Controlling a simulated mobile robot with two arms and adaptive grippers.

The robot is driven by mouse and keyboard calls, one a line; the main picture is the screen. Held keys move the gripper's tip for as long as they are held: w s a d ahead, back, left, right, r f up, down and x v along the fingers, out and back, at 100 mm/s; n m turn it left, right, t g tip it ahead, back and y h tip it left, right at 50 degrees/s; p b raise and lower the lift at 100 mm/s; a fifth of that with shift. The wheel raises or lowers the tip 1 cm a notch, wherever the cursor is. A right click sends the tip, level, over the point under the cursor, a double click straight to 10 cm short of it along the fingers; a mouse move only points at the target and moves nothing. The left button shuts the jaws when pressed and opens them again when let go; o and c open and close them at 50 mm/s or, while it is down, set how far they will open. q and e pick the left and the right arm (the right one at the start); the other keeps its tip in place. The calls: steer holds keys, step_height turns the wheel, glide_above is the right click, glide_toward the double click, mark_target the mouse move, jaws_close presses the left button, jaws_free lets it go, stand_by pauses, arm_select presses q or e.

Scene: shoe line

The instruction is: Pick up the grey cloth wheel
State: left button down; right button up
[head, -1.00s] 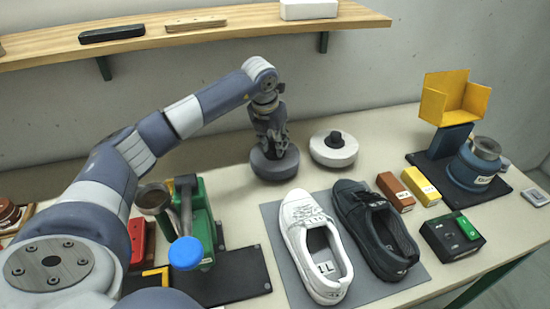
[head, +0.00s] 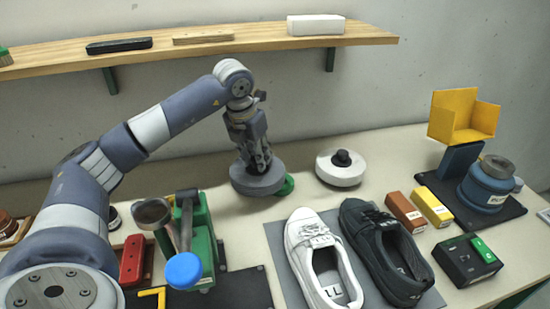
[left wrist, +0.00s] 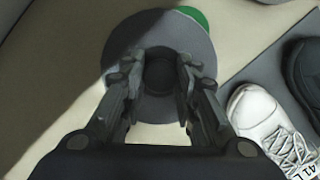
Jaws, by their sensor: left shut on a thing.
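The grey cloth wheel (head: 245,188) is a thick round disc with a dark centre knob, near the back of the table. My left gripper (head: 258,168) comes down on it from above and is shut on the knob. In the left wrist view the wheel (left wrist: 128,50) lies below the fingers (left wrist: 160,85), which close on both sides of its dark knob. A green round piece (head: 287,186) shows partly from behind the wheel's right edge; the wheel hides the rest. The height of the wheel above the table is hard to tell. My right gripper is out of view.
A white wheel (head: 340,174) with a black knob stands to the right. A white shoe (head: 303,240) and a black shoe (head: 372,245) lie on a grey mat in front. A green stand (head: 203,235) with a blue knob is at front left. A wooden shelf (head: 245,46) runs above.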

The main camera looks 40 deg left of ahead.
arm_select(q)
steer(key=s+a+b, duration=0.3)
steer(key=s+a, duration=0.2)
steer(key=s, duration=0.4)
steer(key=shift+s, duration=0.4)
